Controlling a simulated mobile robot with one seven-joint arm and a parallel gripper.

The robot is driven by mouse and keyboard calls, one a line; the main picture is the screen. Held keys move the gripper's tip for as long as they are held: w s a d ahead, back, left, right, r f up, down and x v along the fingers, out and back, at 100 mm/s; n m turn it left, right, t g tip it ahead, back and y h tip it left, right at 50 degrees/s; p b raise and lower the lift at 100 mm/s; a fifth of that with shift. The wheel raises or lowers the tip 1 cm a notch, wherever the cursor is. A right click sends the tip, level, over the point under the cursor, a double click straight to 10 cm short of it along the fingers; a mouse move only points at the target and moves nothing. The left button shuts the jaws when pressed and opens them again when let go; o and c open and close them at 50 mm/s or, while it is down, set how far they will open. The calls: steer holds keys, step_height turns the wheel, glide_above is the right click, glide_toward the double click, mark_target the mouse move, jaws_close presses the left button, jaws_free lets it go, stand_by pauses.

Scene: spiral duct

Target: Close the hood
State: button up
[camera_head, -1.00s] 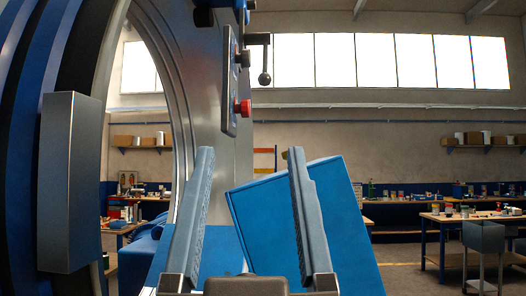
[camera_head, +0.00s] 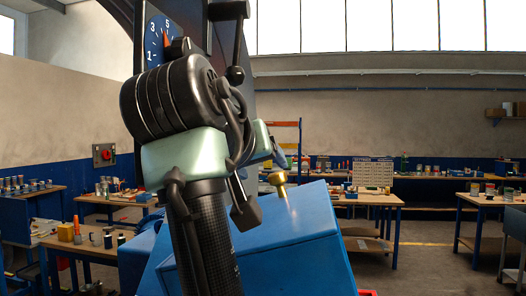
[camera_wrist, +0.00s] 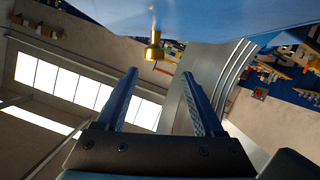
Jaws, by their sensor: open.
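The blue hood (camera_head: 290,245), a box-like cover with a slanted top, stands low in the middle of the head view. A brass knob (camera_head: 278,180) stands out at its upper edge. In the wrist view, the hood's blue surface (camera_wrist: 230,18) crosses the top, and the knob (camera_wrist: 154,46) points down from it. My gripper (camera_wrist: 160,75) is open and empty, its two fingers pointing towards the hood with the knob just beyond and between their tips, apart from them. In the head view, my arm hides most of the gripper and the hood's left part. How far the hood stands open is unclear.
A dark machine column with a numbered blue dial (camera_head: 160,40) and a black ball-ended lever (camera_head: 236,74) rises behind my arm. Workbenches with small items stand left and right, including a right-hand bench (camera_head: 485,200). Floor shows between the benches on the right.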

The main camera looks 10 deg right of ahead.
mark_target(275, 174)
steer(key=shift+d+r+g, duration=0.3)
steer(key=shift+w+d+p, duration=0.2)
steer(key=shift+p, duration=0.1)
steer(key=p+x, duration=0.3)
steer(key=x, duration=0.2)
steer(key=shift+w+d+f+p, duration=0.15)
steer(key=shift+w+d+p, duration=0.15)
steer(key=shift+p, duration=0.1)
steer(key=shift+w+d+f, duration=0.25)
steer(key=shift+w+f, duration=0.2)
steer(key=shift+w, duration=0.1)
jaws_close()
steer(key=shift+r, duration=0.1)
